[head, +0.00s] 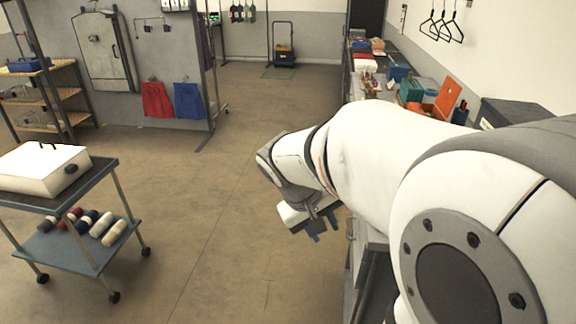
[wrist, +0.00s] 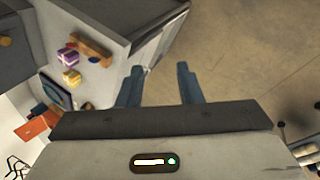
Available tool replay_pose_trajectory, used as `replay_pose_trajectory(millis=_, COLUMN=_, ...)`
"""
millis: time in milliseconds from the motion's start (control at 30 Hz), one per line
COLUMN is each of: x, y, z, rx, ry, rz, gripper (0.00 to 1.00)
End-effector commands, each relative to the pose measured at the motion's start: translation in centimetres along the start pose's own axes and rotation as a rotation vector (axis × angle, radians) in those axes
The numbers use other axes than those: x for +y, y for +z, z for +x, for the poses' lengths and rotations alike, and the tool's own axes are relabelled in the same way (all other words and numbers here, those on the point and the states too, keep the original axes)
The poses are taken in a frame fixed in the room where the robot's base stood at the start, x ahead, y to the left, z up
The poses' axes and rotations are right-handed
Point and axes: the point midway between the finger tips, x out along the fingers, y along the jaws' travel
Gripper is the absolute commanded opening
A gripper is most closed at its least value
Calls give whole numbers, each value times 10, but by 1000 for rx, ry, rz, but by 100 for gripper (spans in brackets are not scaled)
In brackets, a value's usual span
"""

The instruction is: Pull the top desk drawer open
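A grey desk-like unit (wrist: 112,22) fills the upper left of the wrist view, with a pale strip along its right edge. I cannot tell which part of it is the top drawer or its handle. In the head view only a grey edge (head: 372,236) of furniture shows below my arm; the rest is hidden by the arm. My gripper (head: 322,229) hangs over the aisle floor left of that edge. In the wrist view my gripper (wrist: 159,84) has its two fingers apart with nothing between them. The left finger overlaps the unit's edge in the picture.
A long counter with an orange board (head: 447,97) runs along the right wall. A trolley (head: 77,250) stands left. The floor between is clear.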

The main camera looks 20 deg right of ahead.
Motion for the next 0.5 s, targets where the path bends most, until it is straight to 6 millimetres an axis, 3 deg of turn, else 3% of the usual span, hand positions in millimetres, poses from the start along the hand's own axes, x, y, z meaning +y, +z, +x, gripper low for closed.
replay_pose_trajectory(millis=33, x=8, y=-14, z=29, rx=-41, ry=75, rz=-6, gripper=33)
replay_pose_trajectory(millis=300, x=71, y=-96, z=124, rx=-143, ry=502, rz=-49, gripper=33)
replay_pose_trajectory(millis=500, x=100, y=-165, z=200, rx=-128, ry=808, rz=-109, gripper=33)
